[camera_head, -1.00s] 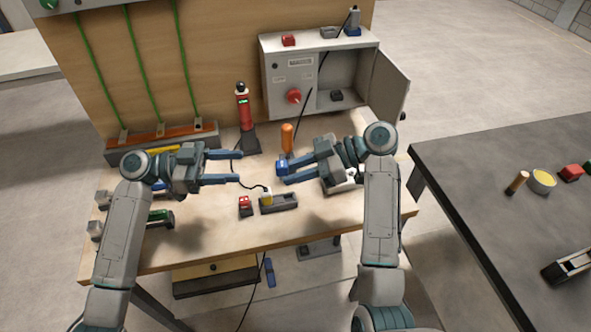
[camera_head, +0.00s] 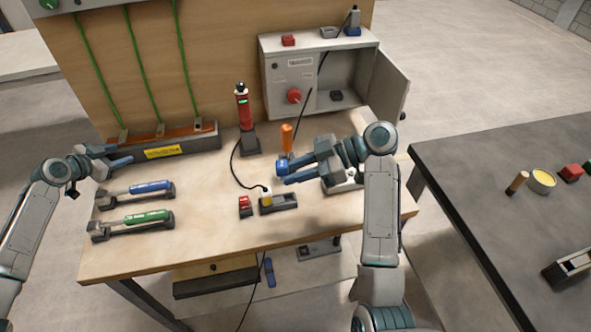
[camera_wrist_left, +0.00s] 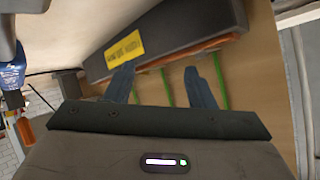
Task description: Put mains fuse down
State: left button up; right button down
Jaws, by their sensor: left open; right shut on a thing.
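My right gripper (camera_head: 280,173) is shut on a small blue block, which I take to be the mains fuse (camera_head: 282,166). It holds the block above the workbench, in front of the orange-handled tool (camera_head: 287,138). The fingers hide part of the block, and its underside cannot be seen. My left gripper (camera_head: 122,155) is open and empty at the bench's left side, near the grey rail with the yellow label. In the left wrist view its two fingers (camera_wrist_left: 160,82) are spread apart with nothing between them.
The grey cabinet (camera_head: 292,82) stands open at the back, a dark socket (camera_head: 337,96) inside. A red block (camera_head: 245,206) and a dark holder (camera_head: 285,203) sit mid-bench. Blue (camera_head: 150,187) and green (camera_head: 147,217) tools lie at left. The bench's front middle (camera_head: 215,245) is clear.

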pick_arm(q)
jog(key=s+a+y, duration=0.1)
jog(key=a+y, duration=0.3)
jog(key=a, duration=0.6)
jog(key=s+a+f+n+y, duration=0.2)
jog(key=s+a+f, duration=0.1)
jog(key=a+f, duration=0.3)
jog(key=s+d+f+n+g, duration=0.1)
jog(key=s+d+f, duration=0.1)
jog(key=s+f, duration=0.55)
jog(key=s+d+f+n+g+y, duration=0.15)
jog(key=s+f, duration=0.25)
jog(key=f, duration=0.7)
jog(key=s+d+f+n+g, duration=0.1)
jog(key=s+f, duration=0.5)
jog(key=f, duration=0.3)
jog(key=s+d+f+n+g+h, duration=0.15)
jog(key=s+d+f+g, duration=0.25)
jog(key=s+d+f, duration=1.15)
jog(key=s+d+f+g+h, duration=0.1)
jog(key=s+d+f, duration=0.3)
jog(key=s+d, duration=0.5)
jog(key=s+d+f+g, duration=0.2)
jog(key=s+d+f, duration=0.2)
jog(key=s+d, duration=0.6)
jog(key=shift+s+f+h, duration=0.35)
jog(key=shift+s+h, duration=0.05)
jog(key=shift+s, duration=0.65)
